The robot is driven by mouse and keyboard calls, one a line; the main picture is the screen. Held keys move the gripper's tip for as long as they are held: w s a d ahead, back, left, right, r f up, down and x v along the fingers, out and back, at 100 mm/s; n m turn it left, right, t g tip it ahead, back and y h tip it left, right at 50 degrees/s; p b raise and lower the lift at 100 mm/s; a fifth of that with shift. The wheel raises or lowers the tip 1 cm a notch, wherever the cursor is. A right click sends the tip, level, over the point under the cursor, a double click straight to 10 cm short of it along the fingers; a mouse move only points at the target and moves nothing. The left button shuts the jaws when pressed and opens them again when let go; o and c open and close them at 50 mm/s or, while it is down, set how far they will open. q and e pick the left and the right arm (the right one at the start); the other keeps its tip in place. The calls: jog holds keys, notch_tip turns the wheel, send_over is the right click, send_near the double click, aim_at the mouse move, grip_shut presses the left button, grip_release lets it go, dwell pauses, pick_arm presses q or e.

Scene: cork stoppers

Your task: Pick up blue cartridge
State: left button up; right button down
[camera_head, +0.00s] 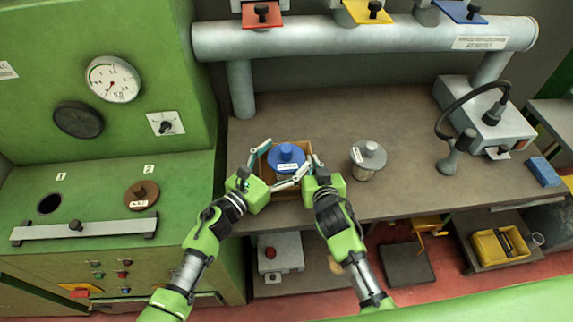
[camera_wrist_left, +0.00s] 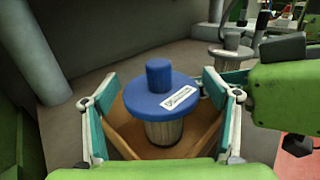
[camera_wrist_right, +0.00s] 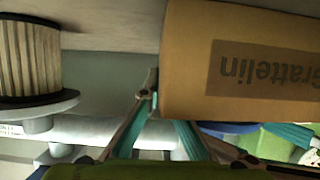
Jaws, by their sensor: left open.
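The blue cartridge (camera_head: 287,157) stands upright in an open brown box (camera_head: 265,167) on the workbench. It has a blue lid with a knob, a white label and a ribbed pale body. In the left wrist view, the blue cartridge (camera_wrist_left: 161,96) is between the spread fingers of my left gripper (camera_wrist_left: 165,112), which is open. In the head view, my left gripper (camera_head: 270,168) is at the box's left front. My right gripper (camera_head: 309,168) is at the box's right side. In the right wrist view, its fingers (camera_wrist_right: 165,115) are beside the box (camera_wrist_right: 190,70); the box partly hides them.
A grey-lidded cartridge (camera_head: 368,156) stands right of the box. A grey device with a hose (camera_head: 485,118) is farther right, near a blue block (camera_head: 544,171). A thick pipe (camera_head: 360,38) runs above the bench. The bench behind the box is clear.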

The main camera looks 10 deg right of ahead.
pick_arm(q)
jog(key=shift+w+d, duration=0.4)
jog(key=shift+d, duration=0.05)
jog(key=c, duration=1.5)
jog(key=shift+r, duration=0.15)
notch_tip(320, 180, up, 10)
jog(key=shift+d+f, duration=0.15)
jog(key=shift+f, duration=0.1)
jog(key=shift+r, duration=0.15)
jog(key=shift+a, duration=0.2)
